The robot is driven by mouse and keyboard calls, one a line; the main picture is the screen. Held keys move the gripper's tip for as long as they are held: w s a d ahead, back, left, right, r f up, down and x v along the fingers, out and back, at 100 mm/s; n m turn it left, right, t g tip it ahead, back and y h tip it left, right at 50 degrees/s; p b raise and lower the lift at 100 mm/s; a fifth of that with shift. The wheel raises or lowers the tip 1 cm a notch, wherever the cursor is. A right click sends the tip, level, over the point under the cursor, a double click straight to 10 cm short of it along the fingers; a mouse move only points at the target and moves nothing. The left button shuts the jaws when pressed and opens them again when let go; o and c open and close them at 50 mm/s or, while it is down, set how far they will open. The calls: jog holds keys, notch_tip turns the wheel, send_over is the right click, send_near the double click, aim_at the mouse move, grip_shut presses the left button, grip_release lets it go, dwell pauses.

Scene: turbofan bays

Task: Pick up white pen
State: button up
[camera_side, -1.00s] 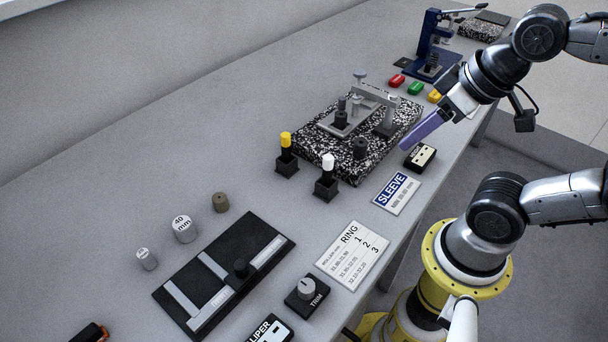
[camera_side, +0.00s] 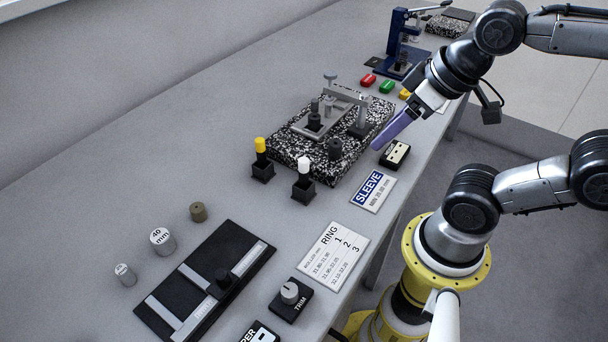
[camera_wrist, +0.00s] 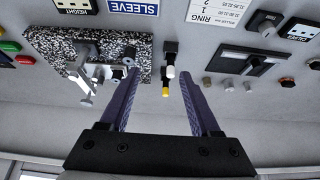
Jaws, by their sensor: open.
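The white pen (camera_side: 305,165) stands upright in a small black holder (camera_side: 303,189) in front of the speckled block's near left corner. My gripper (camera_side: 378,146) has long purple fingers and is raised above the table's right side, up and right of the pen. In the wrist view my gripper (camera_wrist: 158,72) is open, with nothing between the fingers.
A yellow-topped pen (camera_side: 261,147) stands in its own holder beside the white one. The speckled block (camera_side: 290,150) carries a metal fixture (camera_side: 345,97). A SLEEVE card (camera_side: 373,191) lies to the right.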

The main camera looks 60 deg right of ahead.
notch_tip(320, 180, up, 3)
jog(key=w+n+g, duration=0.1)
jog(key=w+n, duration=0.2)
jog(key=n, duration=0.5)
jog(key=n+g, duration=0.4)
jog(key=n, duration=0.4)
send_over(304, 173)
jog(key=d, duration=0.1)
notch_tip(304, 173, down, 5)
jog(key=shift+g, duration=0.3)
jog(key=f, duration=1.4)
jog(key=shift+w, duration=0.35)
